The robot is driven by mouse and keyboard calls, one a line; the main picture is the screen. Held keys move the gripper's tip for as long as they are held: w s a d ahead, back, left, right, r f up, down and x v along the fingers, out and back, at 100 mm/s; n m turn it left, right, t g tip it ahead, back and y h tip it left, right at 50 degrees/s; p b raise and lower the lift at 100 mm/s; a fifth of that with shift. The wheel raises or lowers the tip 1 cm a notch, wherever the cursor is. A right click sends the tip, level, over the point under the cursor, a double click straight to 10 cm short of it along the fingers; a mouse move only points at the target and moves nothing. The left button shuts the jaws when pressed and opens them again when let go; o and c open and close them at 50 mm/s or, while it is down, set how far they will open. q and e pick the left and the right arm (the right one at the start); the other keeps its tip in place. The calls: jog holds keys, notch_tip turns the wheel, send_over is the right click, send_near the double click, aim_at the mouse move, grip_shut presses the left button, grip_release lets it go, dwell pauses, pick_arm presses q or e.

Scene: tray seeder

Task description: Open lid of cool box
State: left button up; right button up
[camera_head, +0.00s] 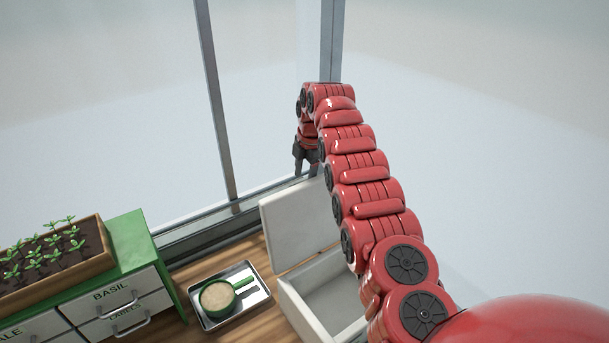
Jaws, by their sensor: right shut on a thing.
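The cool box (297,309) is white and stands on the wooden surface at the lower middle. Its white lid (295,228) is tilted up, close to upright, and the hollow inside of the box shows. My right gripper (306,167) is at the top edge of the lid, pointing down, and is shut on the lid; its fingertips are small and partly hard to make out. My right arm comes from the lower right and covers the right part of the box and lid. My left gripper is not in view.
A metal tray (257,306) with a green scoop (218,298) of pale grains lies left of the box. A green cabinet (133,243) with labelled drawers carries a seedling planter (97,268). Window frames (217,110) stand behind the lid.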

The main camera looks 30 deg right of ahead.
jog(key=shift+w+r, duration=0.1)
jog(key=shift+r, duration=0.15)
jog(key=s+r+p, duration=0.1)
jog(key=r+p, duration=0.1)
jog(key=r, duration=0.6)
jog(key=s+r+p, duration=0.2)
jog(key=r+p, duration=0.1)
jog(key=r, duration=0.5)
jog(key=shift+s+d+r, duration=0.15)
jog(key=shift+s+r, duration=0.1)
jog(key=shift+s, duration=0.05)
